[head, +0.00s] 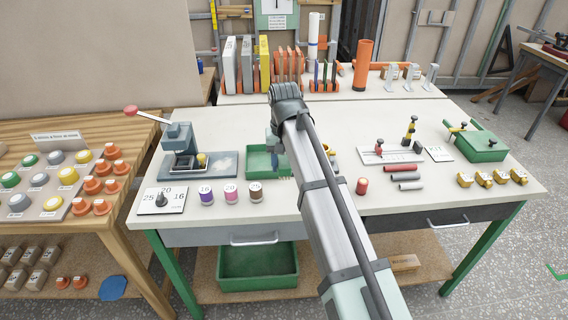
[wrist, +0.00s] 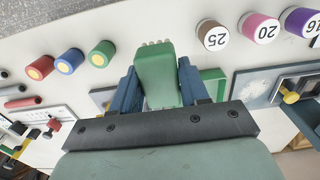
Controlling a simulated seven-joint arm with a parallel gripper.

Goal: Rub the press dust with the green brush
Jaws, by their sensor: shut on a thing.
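The green brush (wrist: 157,78) is between the two blue fingers of my gripper (wrist: 158,70) in the wrist view, its pale bristle tips toward the top of the picture. My gripper is shut on it. In the head view my arm hides the brush and most of the gripper. The press (head: 180,143) stands at the left of the white table, with a red-knobbed lever and a blue-grey base plate. A pale dust patch (head: 224,164) lies on the right part of that plate. The press plate (wrist: 258,96) also shows at the right in the wrist view, apart from the brush.
A green tray (head: 257,165) lies between the press and my arm. Purple, pink and brown numbered pots (head: 230,192) and a numbered card (head: 162,200) stand in front of the press. Colored cylinders, a white fixture plate (head: 372,153) and yellow parts lie right of my arm.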

